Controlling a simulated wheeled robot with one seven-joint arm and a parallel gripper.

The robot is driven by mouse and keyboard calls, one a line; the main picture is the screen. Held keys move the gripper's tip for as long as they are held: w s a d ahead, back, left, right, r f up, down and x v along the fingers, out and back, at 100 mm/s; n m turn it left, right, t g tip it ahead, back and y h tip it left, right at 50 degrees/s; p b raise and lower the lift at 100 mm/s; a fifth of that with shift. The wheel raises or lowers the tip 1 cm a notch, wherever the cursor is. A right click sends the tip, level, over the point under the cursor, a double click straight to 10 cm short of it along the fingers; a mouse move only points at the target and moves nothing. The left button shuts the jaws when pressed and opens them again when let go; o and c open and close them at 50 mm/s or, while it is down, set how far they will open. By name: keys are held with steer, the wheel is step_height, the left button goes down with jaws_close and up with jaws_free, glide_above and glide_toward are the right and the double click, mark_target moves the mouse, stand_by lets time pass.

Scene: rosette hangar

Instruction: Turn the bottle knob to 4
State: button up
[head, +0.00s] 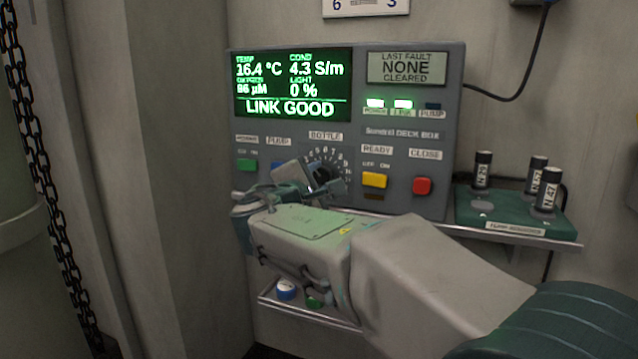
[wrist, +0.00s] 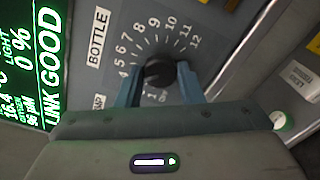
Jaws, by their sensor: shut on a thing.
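The bottle knob (wrist: 158,71) is a round black knob in the middle of a numbered dial under the label BOTTLE. In the wrist view my gripper (wrist: 159,82) has one blue finger on each side of it and is shut on it. The numbers 4 to 12 show around the dial, with a 1 between the fingers; the 2 and 3 are hidden by a finger. I cannot make out which number the knob points to. In the head view my gripper (head: 309,176) covers most of the dial (head: 335,160), and the knob is hard to make out.
The grey deck box (head: 435,118) has a green screen (head: 292,85) reading LINK GOOD. A yellow button (head: 374,180) and a red button (head: 422,186) sit right of the dial, a green button (head: 247,165) left.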

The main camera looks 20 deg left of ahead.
steer(key=shift+a, duration=0.1)
steer(key=o, duration=1)
steer(key=shift+s, duration=0.15)
steer(key=s+a+p, duration=0.1)
steer(key=s, duration=1.2)
steer(key=shift+s+p, duration=0.3)
steer(key=shift+p, duration=0.1)
